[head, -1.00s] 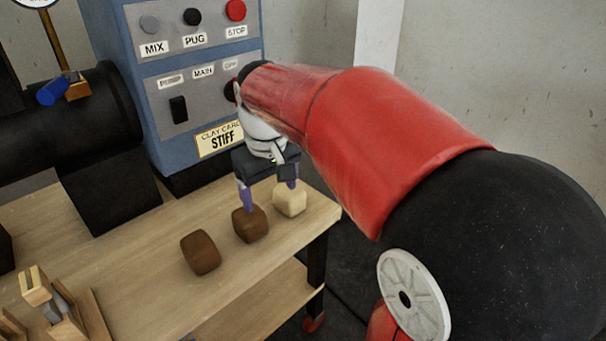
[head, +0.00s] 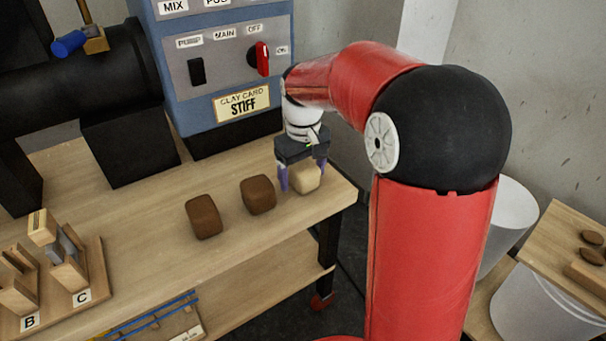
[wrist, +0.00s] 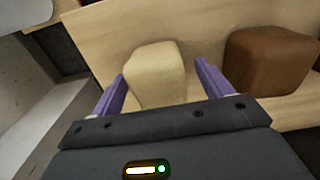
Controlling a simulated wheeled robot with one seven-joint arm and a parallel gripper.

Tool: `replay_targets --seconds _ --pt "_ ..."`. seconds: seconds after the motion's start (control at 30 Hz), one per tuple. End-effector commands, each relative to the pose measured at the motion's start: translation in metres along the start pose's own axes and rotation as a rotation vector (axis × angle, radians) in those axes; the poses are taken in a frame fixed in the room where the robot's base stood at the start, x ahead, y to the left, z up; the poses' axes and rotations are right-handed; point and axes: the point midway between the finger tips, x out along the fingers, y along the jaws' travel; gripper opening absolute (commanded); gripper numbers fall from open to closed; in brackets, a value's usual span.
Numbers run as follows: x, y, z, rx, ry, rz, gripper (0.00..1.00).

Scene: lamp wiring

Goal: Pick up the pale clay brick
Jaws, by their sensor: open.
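The pale clay brick (head: 306,179) sits on the bench near its right end, at the right of a row of three bricks. My gripper (head: 303,181) is open above and around it, with its purple fingers pointing down. In the wrist view the pale brick (wrist: 156,75) lies between and beyond the two open fingers (wrist: 160,88), with a gap on each side. I cannot tell how far below the fingertips it is. In the head view the fingers and gripper body hide part of the brick.
A mid-brown brick (head: 257,194) stands just left of the pale one; it also shows at the right of the wrist view (wrist: 270,60). A darker brown brick (head: 203,217) is farther left. The blue control cabinet (head: 225,112) stands behind. Wooden fixtures (head: 62,262) are at front left.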

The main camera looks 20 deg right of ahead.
Motion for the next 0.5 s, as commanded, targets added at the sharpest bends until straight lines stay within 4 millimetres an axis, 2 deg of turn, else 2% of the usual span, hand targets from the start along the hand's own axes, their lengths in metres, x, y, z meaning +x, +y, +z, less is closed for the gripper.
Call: replay_targets --seconds 0.27,0.5 --pt "0.0031 0.0000 0.0000 0.000 0.001 0.001 0.78" --pt "0.0028 0.0000 0.0000 0.000 0.001 0.001 0.47"
